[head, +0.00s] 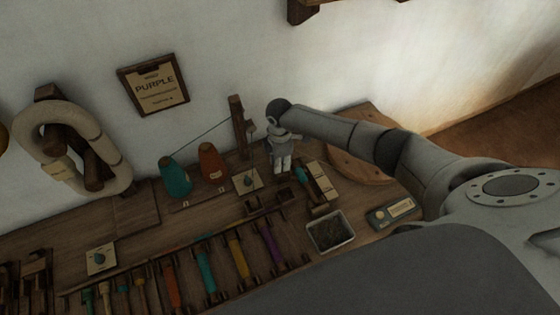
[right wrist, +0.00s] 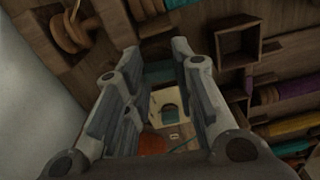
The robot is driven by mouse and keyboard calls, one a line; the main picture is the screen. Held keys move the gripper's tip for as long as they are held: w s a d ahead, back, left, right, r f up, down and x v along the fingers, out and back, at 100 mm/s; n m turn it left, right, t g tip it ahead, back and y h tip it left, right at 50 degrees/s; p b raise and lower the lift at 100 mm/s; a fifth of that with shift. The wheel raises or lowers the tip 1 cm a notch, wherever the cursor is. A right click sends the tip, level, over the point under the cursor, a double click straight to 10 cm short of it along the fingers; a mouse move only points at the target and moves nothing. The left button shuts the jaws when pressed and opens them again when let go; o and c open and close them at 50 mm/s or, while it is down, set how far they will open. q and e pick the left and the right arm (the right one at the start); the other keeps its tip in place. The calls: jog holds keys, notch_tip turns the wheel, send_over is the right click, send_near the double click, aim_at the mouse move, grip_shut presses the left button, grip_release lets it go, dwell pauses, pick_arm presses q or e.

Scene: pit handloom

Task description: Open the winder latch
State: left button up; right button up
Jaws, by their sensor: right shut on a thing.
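My right gripper (head: 281,166) reaches down to the bench beside the wooden winder post (head: 238,125). In the right wrist view the two fingers of my right gripper (right wrist: 155,52) stand a little apart. The gripper is shut on a small part, which seems to be the winder latch; the fingers hide most of it, and its position is hard to tell. A teal spool piece (head: 304,180) lies just right of the fingertips, and teal also shows between the fingers in the right wrist view. My left gripper is not in view.
A teal cone (head: 175,179) and an orange cone (head: 212,167) stand left of the gripper, with thread running to the post. A card (head: 248,181), a metal tin (head: 331,232) and a rack of coloured bobbins (head: 205,270) lie close by. The wall is behind.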

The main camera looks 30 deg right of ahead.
jog(key=shift+n, duration=0.5)
jog(key=o, duration=1)
notch_tip(320, 180, up, 12)
jog(key=shift+r, duration=0.1)
dwell(0.6)
